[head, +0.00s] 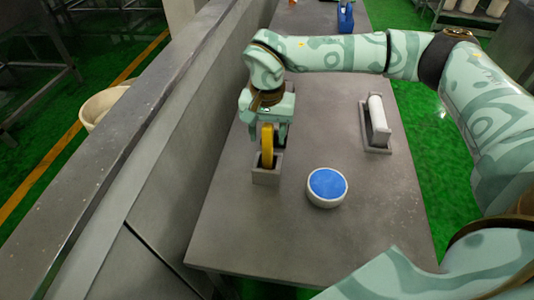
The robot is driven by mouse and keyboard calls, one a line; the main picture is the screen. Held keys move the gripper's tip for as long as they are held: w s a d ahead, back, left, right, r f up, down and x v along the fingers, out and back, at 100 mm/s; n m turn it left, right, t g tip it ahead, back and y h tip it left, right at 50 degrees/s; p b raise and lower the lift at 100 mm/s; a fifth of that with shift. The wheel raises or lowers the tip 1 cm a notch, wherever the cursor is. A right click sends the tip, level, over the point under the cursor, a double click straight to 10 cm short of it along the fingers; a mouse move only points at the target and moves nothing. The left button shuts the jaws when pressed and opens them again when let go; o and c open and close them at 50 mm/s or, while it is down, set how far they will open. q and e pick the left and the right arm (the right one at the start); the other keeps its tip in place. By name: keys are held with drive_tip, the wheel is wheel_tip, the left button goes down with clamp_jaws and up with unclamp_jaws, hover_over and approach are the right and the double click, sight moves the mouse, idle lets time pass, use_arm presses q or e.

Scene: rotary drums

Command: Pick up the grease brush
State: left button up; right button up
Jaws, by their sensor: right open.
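A yellow upright piece (267,148), which looks like the grease brush's handle, stands in a small open grey box (266,178) on the left part of the grey table. My right gripper (268,127) is over it, pointing down, with its open fingers on either side of the upper part. I cannot tell whether a finger touches it. The brush's lower end is hidden in the box, and its top is hidden by the gripper. My left gripper is not in view.
A round white tub with a blue top (327,185) stands right of the box. A white roller (378,117) rests in a grey holder (377,149) farther right. A grey wall (175,150) runs along the table's left side. The table's front (270,235) is clear.

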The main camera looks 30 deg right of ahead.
wheel_tip(320, 180, down, 2)
drive_tip(key=shift+f, duration=0.1)
clamp_jaws()
drive_tip(key=c, duration=1.1)
unclamp_jaws()
drive_tip(key=shift+o, duration=0.2)
drive_tip(key=shift+r, duration=0.2)
